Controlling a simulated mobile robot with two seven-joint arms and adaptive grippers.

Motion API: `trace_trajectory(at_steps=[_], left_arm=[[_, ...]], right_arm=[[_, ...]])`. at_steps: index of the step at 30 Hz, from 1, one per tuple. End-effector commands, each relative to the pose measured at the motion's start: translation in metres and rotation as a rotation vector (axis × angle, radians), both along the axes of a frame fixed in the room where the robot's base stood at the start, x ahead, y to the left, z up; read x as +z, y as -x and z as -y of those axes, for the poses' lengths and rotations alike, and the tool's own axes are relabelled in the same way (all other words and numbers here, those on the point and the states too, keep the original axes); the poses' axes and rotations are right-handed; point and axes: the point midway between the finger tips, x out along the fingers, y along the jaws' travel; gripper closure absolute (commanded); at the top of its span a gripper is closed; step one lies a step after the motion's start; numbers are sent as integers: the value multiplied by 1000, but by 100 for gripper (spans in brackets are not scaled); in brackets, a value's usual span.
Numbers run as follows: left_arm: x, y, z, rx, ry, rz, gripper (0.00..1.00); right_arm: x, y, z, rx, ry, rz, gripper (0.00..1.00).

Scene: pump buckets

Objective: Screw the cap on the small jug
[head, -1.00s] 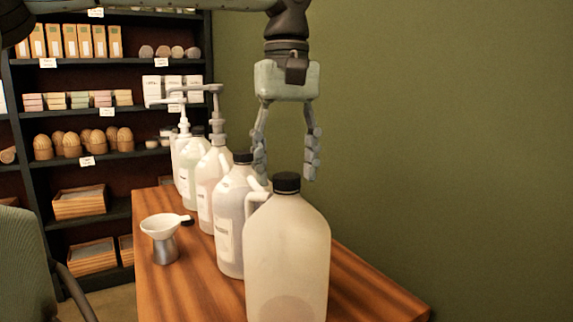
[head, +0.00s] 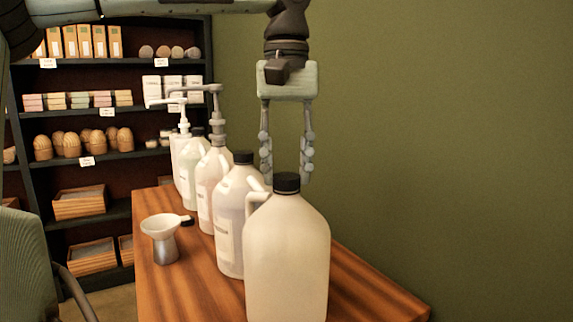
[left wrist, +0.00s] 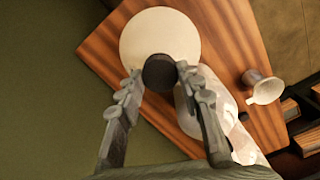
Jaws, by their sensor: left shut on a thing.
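A cream jug (head: 287,255) with a side handle stands upright at the near end of the wooden table. Its black cap (head: 286,183) sits on the neck and looks level. My left gripper (head: 286,176) points straight down over this jug, with its fingertips at either side of the cap. In the left wrist view my gripper (left wrist: 158,76) is shut on the cap (left wrist: 160,72), and the jug's round pale body (left wrist: 158,32) lies beneath. Whether the cap is fully seated on the threads cannot be seen. My right gripper is in neither view.
A second capped jug (head: 240,220) stands close behind, then several more bottles, some with pumps (head: 216,135). A white funnel on a metal cup (head: 163,240) is at the table's left. A green wall (head: 440,150) bounds the right. Stocked shelves (head: 110,110) stand behind.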

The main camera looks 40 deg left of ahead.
Motion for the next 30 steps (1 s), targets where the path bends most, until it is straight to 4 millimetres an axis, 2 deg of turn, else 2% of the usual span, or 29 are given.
trace_trajectory(at_steps=[7, 8, 13, 23, 26, 30], left_arm=[[-1, 0, 0, -491, 3, 0, 99], [-1, 0, 0, -523, 1, -1, 63], [-1, 0, 0, -509, 0, -1, 42], [1, 0, 0, -506, -1, 0, 40], [9, -1, 0, -506, -1, 1, 40], [33, -1, 0, -504, -2, 3, 40]], right_arm=[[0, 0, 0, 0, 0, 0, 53], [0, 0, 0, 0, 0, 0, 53], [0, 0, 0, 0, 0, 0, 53], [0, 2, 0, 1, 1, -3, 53], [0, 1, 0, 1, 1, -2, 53], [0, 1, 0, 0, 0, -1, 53]])
